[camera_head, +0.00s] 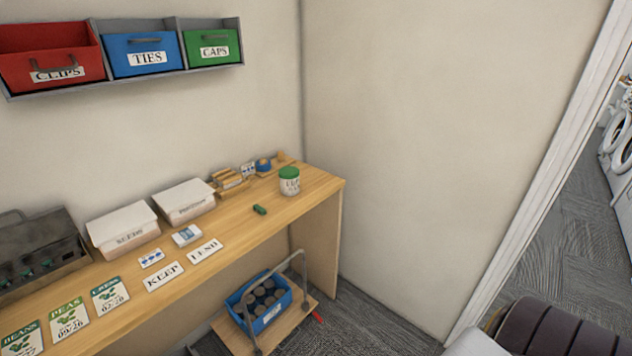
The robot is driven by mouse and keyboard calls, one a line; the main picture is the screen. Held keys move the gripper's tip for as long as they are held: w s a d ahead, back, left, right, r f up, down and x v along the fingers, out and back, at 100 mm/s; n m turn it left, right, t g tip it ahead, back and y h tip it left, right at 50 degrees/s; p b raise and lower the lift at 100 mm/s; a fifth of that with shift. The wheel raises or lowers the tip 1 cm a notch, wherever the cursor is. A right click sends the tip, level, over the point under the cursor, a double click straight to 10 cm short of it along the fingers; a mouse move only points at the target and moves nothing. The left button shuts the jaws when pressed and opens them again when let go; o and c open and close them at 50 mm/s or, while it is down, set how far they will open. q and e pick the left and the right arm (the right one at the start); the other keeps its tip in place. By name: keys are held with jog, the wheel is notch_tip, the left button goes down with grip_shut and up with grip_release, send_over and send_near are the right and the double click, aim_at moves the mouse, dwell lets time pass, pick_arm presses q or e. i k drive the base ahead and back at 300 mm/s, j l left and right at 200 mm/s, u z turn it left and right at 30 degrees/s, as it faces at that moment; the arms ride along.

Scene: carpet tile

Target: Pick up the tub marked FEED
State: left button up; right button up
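A small white tub with a green lid (289,182) stands upright near the right end of the wooden bench (325,185). Dark lettering shows on its front, too small to read surely as FEED. Neither my left nor my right gripper is in view, and nothing touches the tub.
A small green item (259,209) lies left of the tub. Behind it are a wooden holder (230,182) and a blue roll (263,165). KEEP (163,276) and LEND (204,250) cards lie farther left. A trolley with a blue crate (236,312) stands below the bench.

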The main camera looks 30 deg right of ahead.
aim_at(290, 175)
jog(key=z, duration=0.9)
jog(key=i+l+u, duration=0.4)
jog(key=l, duration=0.2)
jog(key=i+l+u, duration=0.2)
jog(key=l, duration=0.15)
jog(key=l+u, duration=0.2)
jog(key=l, duration=0.15)
